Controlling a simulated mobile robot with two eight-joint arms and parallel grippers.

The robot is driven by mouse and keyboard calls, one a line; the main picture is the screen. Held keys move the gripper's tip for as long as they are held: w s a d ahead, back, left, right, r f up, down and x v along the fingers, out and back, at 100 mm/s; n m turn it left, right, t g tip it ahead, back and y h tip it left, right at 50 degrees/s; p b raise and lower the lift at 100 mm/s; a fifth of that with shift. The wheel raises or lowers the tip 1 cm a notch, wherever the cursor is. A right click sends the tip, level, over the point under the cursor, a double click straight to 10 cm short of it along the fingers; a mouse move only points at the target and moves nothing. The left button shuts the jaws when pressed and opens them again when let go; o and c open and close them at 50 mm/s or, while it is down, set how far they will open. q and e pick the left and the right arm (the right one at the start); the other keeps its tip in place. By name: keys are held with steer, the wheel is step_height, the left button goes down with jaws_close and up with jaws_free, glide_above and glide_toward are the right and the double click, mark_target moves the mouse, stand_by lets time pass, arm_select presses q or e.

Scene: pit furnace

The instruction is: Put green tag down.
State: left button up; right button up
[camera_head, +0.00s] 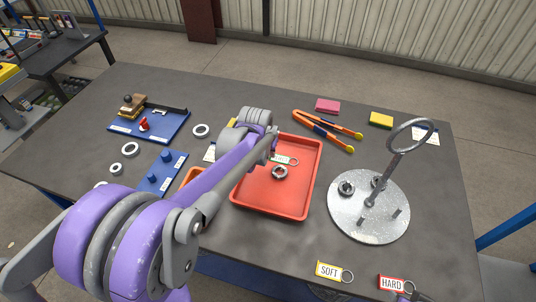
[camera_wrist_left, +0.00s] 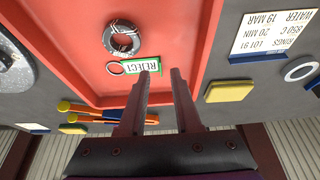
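In the head view the green tag (camera_head: 279,159) shows near the tray's far side, partly hidden by my left wrist. My left gripper (camera_wrist_left: 161,72) is open, its fingers apart. One fingertip overlaps the tag's edge in the wrist view; I cannot tell whether they touch. The tag looks flat and is not clamped.
A round metal plate with a tall ring-topped post (camera_head: 369,207) stands right of the tray. Orange-handled tongs (camera_head: 328,130) lie behind it. A blue fixture (camera_head: 149,123) is at left. SOFT (camera_head: 328,270) and HARD (camera_head: 391,284) tags lie at the front edge.

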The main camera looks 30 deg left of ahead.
arm_select(q)
steer(key=a+v, duration=0.1)
steer(key=v, duration=0.6)
steer(key=s+d+f+m, duration=0.1)
steer(key=s+d, duration=0.3)
steer(key=s, duration=0.2)
steer(key=s+d+f, duration=0.2)
steer(key=s+d, duration=0.2)
steer(key=s, duration=0.2)
steer(key=s+d+f+m+t+h, duration=0.1)
steer(key=s+d+f, duration=0.1)
steer(key=s+d, duration=0.2)
steer(key=shift+s+d+f+m, duration=0.1)
steer(key=shift+s+d+m, duration=0.1)
steer(key=shift+s, duration=0.55)
steer(key=shift+s+d+f+m, duration=0.1)
steer(key=shift+s+d, duration=0.1)
steer(key=shift+s, duration=0.6)
steer(key=shift+r, duration=0.1)
